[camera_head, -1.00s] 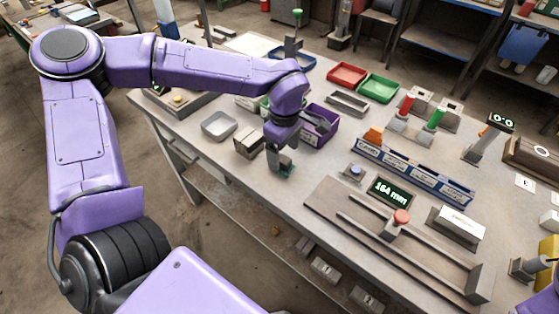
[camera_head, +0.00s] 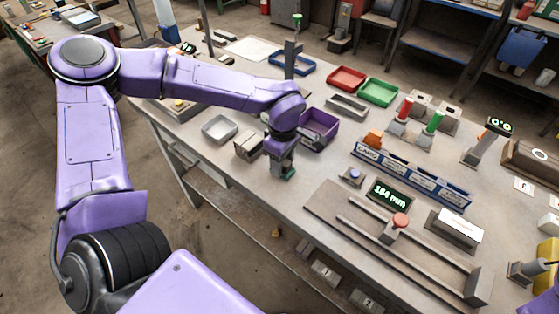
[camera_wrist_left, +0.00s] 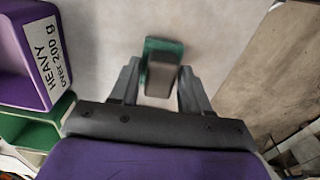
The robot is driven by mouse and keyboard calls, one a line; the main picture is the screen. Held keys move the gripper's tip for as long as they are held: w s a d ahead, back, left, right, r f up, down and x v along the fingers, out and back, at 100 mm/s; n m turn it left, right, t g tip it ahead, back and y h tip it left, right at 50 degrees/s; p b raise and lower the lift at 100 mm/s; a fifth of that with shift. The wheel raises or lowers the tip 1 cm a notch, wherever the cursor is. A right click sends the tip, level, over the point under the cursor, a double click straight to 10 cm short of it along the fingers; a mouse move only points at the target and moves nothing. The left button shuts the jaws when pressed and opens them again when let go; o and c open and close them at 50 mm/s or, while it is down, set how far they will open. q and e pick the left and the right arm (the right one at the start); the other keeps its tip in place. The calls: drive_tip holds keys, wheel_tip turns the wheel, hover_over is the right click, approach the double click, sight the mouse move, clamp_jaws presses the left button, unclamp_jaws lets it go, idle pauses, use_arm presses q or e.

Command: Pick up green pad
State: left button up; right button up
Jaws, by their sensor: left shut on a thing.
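The green pad (camera_head: 290,174) shows at the tip of my left gripper (camera_head: 281,168), near the front edge of the workbench. In the left wrist view the green pad (camera_wrist_left: 163,45) is at the far end of a grey block (camera_wrist_left: 160,76), between the fingers of my left gripper (camera_wrist_left: 158,82). The gripper is shut on this green-and-grey piece. Its underside is hidden, and I cannot tell whether it touches the bench. My right gripper is not in view.
A purple bin (camera_head: 322,122) stands behind the gripper; its label reads HEAVY over 200 g in the left wrist view (camera_wrist_left: 45,62). A grey tray (camera_head: 219,128) and blocks (camera_head: 248,146) stand to the left. A rail fixture (camera_head: 370,225) lies to the right.

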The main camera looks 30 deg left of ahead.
use_arm(q)
drive_tip(key=shift+r, duration=0.5)
drive_tip(key=s+d+r+b, duration=0.1)
drive_tip(key=s+d+r, duration=0.2)
drive_tip(key=s+r, duration=0.8)
drive_tip(key=s, duration=0.2)
drive_tip(key=shift+s+d+r+b, duration=0.3)
drive_tip(key=shift+s+r+b, duration=0.05)
drive_tip(key=shift+r+b, duration=0.05)
